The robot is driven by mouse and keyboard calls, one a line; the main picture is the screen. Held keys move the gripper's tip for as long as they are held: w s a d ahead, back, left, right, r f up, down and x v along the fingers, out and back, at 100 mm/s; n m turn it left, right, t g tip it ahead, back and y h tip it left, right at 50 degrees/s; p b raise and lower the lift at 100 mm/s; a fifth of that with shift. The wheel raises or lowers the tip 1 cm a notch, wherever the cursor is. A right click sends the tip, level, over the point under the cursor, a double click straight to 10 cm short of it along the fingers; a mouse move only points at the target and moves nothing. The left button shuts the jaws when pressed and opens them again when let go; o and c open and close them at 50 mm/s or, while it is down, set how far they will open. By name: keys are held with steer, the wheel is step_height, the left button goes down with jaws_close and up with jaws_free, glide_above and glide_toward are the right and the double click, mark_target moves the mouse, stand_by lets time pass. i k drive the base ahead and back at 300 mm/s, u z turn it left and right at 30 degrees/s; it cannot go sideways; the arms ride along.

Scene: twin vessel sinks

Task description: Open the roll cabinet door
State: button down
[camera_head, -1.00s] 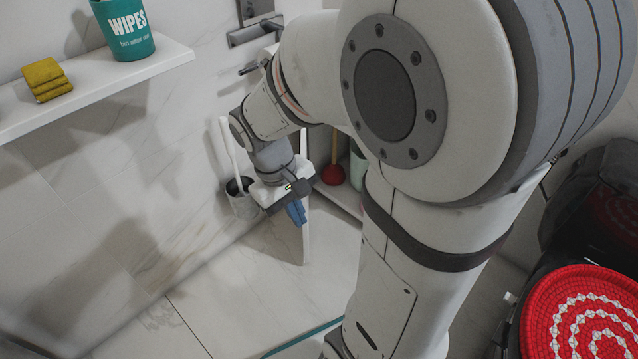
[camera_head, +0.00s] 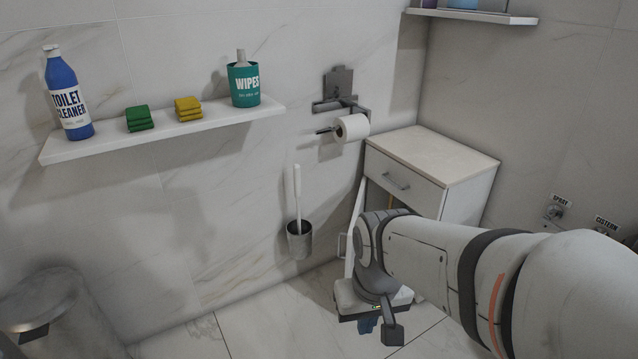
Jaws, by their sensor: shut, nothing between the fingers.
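My gripper (camera_head: 367,326) is shut and empty, pointing down, in front of the cabinet and near the door's lower edge. I cannot tell whether it touches the door. My arm hides most of the cabinet's opening.
A toilet brush in a holder (camera_head: 299,240) hangs on the wall left of the door. A toilet roll (camera_head: 352,127) is above. A shelf (camera_head: 180,128) with cleaner, sponges and wipes runs along the wall. A bin (camera_head: 45,310) stands at lower left. The middle floor is clear.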

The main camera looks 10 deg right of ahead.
mark_target(359, 206)
steer(key=z, duration=0.05)
steer(key=i, duration=1.15)
steer(key=z, duration=0.45)
